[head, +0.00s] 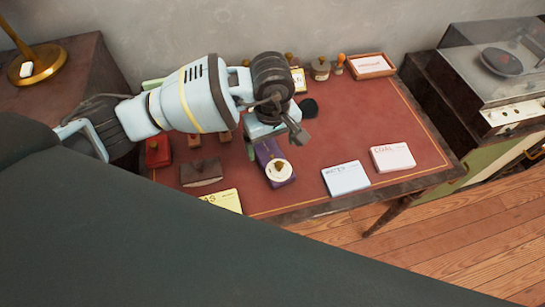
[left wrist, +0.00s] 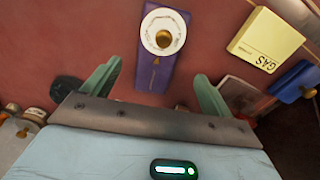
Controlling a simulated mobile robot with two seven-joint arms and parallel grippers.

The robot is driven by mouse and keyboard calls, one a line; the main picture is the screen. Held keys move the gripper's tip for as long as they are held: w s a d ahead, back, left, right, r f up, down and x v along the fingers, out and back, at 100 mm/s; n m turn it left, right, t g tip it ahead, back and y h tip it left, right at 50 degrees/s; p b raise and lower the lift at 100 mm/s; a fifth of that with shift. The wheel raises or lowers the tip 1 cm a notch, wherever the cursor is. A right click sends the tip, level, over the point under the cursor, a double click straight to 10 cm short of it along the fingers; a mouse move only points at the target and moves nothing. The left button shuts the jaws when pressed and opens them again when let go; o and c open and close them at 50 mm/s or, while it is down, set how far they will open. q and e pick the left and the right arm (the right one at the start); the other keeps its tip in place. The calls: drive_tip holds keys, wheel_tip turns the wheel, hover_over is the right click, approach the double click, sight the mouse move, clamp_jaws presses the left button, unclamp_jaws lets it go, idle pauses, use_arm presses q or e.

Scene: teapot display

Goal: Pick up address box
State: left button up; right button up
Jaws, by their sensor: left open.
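No thing in view carries a readable address label, so I cannot tell for sure which one is the address box. A purple box (head: 284,178) with a white disc and brass knob (head: 279,169) lies on the red desk top (head: 325,135). In the left wrist view the purple box (left wrist: 153,72) is ahead of my left gripper, with its near end between the fingers in the picture. My left gripper (head: 275,137) hangs over the desk, open and empty; its green fingers (left wrist: 155,88) are apart. I cannot see contact with the box. My right gripper is not in view.
A yellow GAS pad (head: 222,200), a white-blue pad (head: 345,178) and a pink COAL pad (head: 393,157) lie along the front edge. A brown blotter (head: 201,172) and a red box (head: 158,152) are at left. Stamps (head: 320,68) and a tray (head: 371,66) stand behind.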

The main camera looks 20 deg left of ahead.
sight(273, 159)
use_arm(q)
drive_tip(key=shift+f, duration=0.6)
wheel_tip(273, 159, down, 4)
drive_tip(key=shift+w+d+f+b, duration=0.1)
drive_tip(key=shift+f+b, duration=0.05)
drive_tip(key=shift+b, duration=1.1)
drive_tip(key=shift+f, duration=0.5)
drive_tip(key=shift+r, duration=0.15)
drive_tip(key=shift+c, duration=1)
drive_tip(key=c, duration=0.9)
drive_tip(key=shift+c, duration=0.2)
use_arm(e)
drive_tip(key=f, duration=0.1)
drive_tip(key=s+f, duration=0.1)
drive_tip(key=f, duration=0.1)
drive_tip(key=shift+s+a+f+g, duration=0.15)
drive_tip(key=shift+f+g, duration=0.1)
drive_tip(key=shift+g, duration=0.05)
